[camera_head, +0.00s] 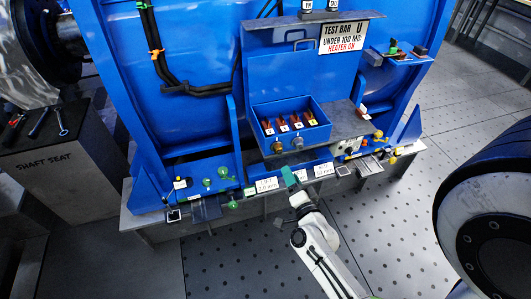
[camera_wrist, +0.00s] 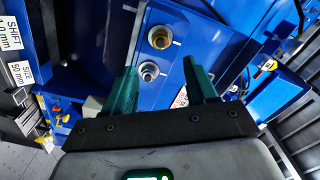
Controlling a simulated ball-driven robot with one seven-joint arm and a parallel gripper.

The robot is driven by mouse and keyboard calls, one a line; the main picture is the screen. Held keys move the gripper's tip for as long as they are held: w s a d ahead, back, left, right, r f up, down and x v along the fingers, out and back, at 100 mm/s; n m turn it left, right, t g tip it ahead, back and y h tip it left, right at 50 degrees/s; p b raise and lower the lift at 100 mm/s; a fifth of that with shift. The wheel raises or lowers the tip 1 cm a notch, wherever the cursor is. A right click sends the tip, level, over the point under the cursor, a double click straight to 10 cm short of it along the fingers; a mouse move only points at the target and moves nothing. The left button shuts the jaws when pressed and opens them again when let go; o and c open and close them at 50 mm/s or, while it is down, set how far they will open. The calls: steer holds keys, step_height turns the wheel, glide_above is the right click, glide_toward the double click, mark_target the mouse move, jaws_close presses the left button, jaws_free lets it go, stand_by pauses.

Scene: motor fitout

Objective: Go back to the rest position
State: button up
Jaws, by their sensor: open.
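My gripper (camera_wrist: 160,92) shows in the wrist view with its two green fingers spread apart and nothing between them. In the head view my gripper (camera_head: 289,176) is at the end of my white arm, just in front of the lower edge of the blue motor housing (camera_head: 185,60). Beyond the fingers in the wrist view are two round metal fittings on a blue face, the nearer one (camera_wrist: 149,71) between the fingertips. I cannot tell from these views whether a fingertip touches the housing.
A blue box (camera_head: 291,122) with several brown labelled parts sits above my gripper. Small labelled fixtures line the ledge to both sides. A "SHAFT SEAT" bench (camera_head: 45,160) with tools stands at left. A large dark cylinder (camera_head: 490,215) is at right. Perforated floor (camera_head: 400,215) lies clear between.

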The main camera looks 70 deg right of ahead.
steer(key=w+a+f+n+y, duration=0.1)
steer(key=w+a+n+y, duration=0.45)
steer(key=a+n, duration=0.2)
steer(key=w+a+f+n+y, duration=0.1)
steer(key=w+a+n+y, duration=0.3)
steer(key=a+n+y, duration=0.4)
steer(key=s+a+r+n+g, duration=0.2)
steer(key=s+a+n+g, duration=0.4)
steer(key=s, duration=0.7)
steer(key=a+g, duration=0.2)
steer(key=g, duration=0.2)
steer(key=shift+s+g, duration=0.3)
steer(key=shift+a, duration=0.1)
